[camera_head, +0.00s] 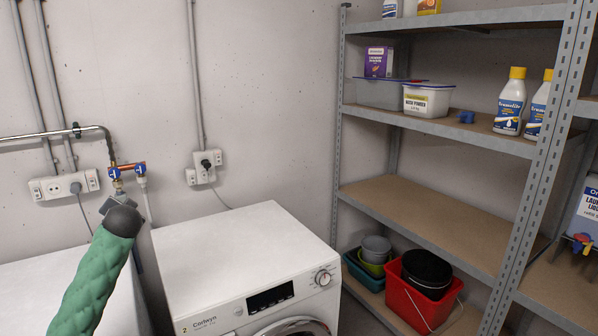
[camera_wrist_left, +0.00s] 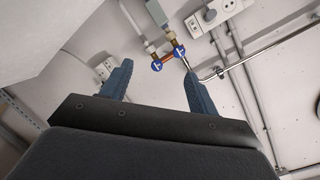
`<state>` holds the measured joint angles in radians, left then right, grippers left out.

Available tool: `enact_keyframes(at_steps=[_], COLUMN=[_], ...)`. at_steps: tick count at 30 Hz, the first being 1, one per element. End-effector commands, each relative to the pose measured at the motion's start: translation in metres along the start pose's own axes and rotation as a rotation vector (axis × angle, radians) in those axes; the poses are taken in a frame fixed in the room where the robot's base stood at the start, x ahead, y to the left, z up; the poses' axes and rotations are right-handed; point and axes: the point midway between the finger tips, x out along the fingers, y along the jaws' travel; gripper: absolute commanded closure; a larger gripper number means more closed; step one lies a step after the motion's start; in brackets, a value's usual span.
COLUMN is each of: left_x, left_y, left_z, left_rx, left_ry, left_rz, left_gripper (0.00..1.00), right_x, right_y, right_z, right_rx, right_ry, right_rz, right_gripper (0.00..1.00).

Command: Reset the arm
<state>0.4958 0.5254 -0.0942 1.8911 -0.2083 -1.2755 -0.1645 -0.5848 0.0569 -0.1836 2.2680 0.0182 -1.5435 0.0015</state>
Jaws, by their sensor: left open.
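My left arm (camera_head: 95,275), in a green padded sleeve, rises at the lower left of the head view. It ends in a dark wrist in front of the wall, and its fingers are mostly hidden there. In the left wrist view my left gripper (camera_wrist_left: 155,70) is open, its two blue-grey fingers wide apart with nothing held. Water taps with blue handles (camera_wrist_left: 168,58) appear beyond the fingers; I cannot tell how far off. My right gripper is in neither view.
A white front-loader (camera_head: 245,255) stands at the centre, with another white machine (camera_head: 60,290) at left. Taps (camera_head: 128,172), pipes and sockets (camera_head: 62,186) are on the wall. A metal shelf unit (camera_head: 430,215) with bottles, tubs and a red bucket (camera_head: 420,305) fills the right.

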Motion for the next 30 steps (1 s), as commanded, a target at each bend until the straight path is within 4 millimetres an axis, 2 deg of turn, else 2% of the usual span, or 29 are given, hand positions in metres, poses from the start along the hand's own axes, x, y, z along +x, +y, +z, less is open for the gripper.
enact_keyframes(at_steps=[1,5,11,15,21,30], left_x=[-0.010,-0.035,-0.082,-0.123,-0.183,-0.273], left_y=[0.016,0.058,0.141,0.204,0.279,0.363], left_z=[0.002,0.012,0.049,0.086,0.139,0.217], left_rx=[-0.026,-0.080,-0.140,-0.163,-0.173,-0.179], left_ry=[-0.007,-0.036,-0.104,-0.169,-0.252,-0.367], left_rz=[0.033,0.117,0.274,0.392,0.538,0.717], left_gripper=[0.40,0.40,0.40,0.40,0.40,0.40], right_x=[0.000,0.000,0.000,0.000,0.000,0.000], right_y=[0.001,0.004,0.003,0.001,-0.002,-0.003], right_z=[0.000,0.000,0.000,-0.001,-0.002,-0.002], right_rx=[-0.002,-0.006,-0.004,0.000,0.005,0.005], right_ry=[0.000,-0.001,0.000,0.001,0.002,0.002], right_rz=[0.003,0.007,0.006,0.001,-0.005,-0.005], right_gripper=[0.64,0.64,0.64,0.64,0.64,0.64])
